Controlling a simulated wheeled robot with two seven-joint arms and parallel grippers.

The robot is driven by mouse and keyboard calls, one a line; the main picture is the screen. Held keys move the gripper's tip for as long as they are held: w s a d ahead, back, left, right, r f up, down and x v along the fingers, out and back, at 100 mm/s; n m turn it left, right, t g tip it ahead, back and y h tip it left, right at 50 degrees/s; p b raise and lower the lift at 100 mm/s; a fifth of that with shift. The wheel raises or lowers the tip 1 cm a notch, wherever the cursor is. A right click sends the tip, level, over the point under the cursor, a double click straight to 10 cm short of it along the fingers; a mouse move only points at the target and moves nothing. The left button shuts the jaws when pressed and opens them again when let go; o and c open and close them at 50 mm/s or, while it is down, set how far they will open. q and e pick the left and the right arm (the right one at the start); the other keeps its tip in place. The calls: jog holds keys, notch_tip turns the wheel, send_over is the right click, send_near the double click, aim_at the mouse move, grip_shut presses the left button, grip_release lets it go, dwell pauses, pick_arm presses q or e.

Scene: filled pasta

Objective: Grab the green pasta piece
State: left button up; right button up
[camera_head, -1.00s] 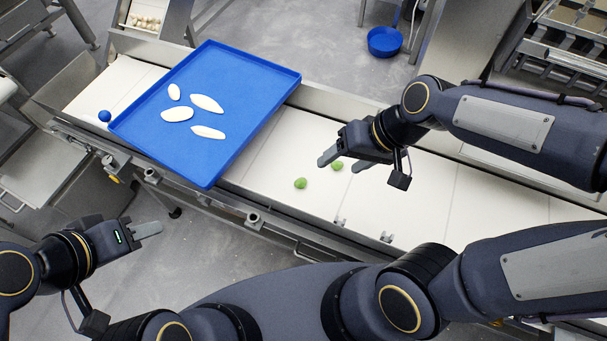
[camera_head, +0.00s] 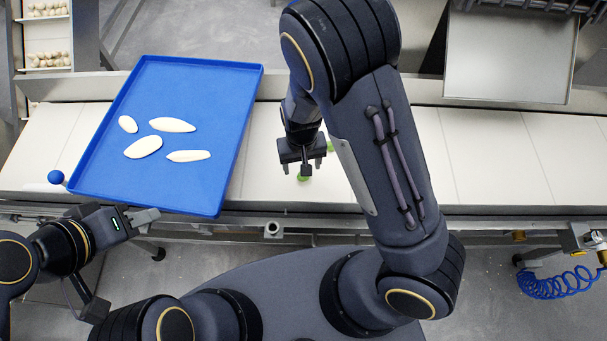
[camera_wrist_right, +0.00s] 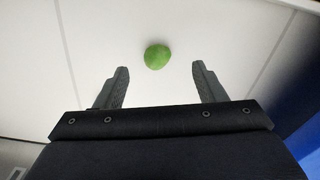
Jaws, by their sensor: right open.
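Two small green pasta pieces lie on the white belt. In the head view one green piece (camera_head: 303,178) shows just below my right gripper (camera_head: 303,160), and the other green piece (camera_head: 330,147) is partly hidden beside my right arm. In the right wrist view, my right gripper (camera_wrist_right: 160,68) is open and empty. A round green piece (camera_wrist_right: 157,56) lies between and just beyond its fingertips, apart from both. I cannot tell which of the two pieces this is. My left gripper (camera_head: 146,217) is by the front edge of the blue tray, and its jaw state is unclear.
The blue tray (camera_head: 215,130) lies on the belt (camera_head: 470,165) at left, holding several white oval pieces (camera_head: 143,147). A blue ball (camera_head: 56,177) is at its left. The belt right of my right arm is clear. Metal rails run along the belt's edges.

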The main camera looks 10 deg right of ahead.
jog(key=f, duration=0.4)
jog(key=shift+d+f, duration=0.25)
jog(key=shift+f, duration=0.05)
jog(key=c, duration=1)
